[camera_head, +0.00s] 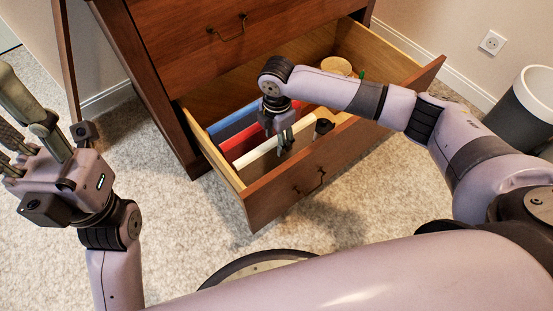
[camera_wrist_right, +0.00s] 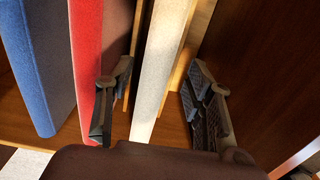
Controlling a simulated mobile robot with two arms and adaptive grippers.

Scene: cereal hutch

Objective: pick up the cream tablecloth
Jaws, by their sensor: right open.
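The cream tablecloth (camera_head: 256,154) stands on edge, folded, in the open drawer, in front of a red cloth (camera_head: 249,138) and a blue cloth (camera_head: 233,123). My right gripper (camera_head: 284,140) is open and points down at the cream cloth, hiding part of it. In the right wrist view the cream tablecloth (camera_wrist_right: 161,75) runs between the two spread fingers, and neither finger visibly presses on it. How deep the fingertips reach beside it is unclear. My left gripper (camera_head: 22,120) is open and empty, raised at the left, well away from the drawer.
The pulled-out drawer's wooden front (camera_head: 262,207) and side walls surround the cloths. Thin dividers separate the cloths. A round wooden item (camera_head: 337,66) lies at the back right of the drawer. A grey bin (camera_head: 527,105) stands on the carpet at the right.

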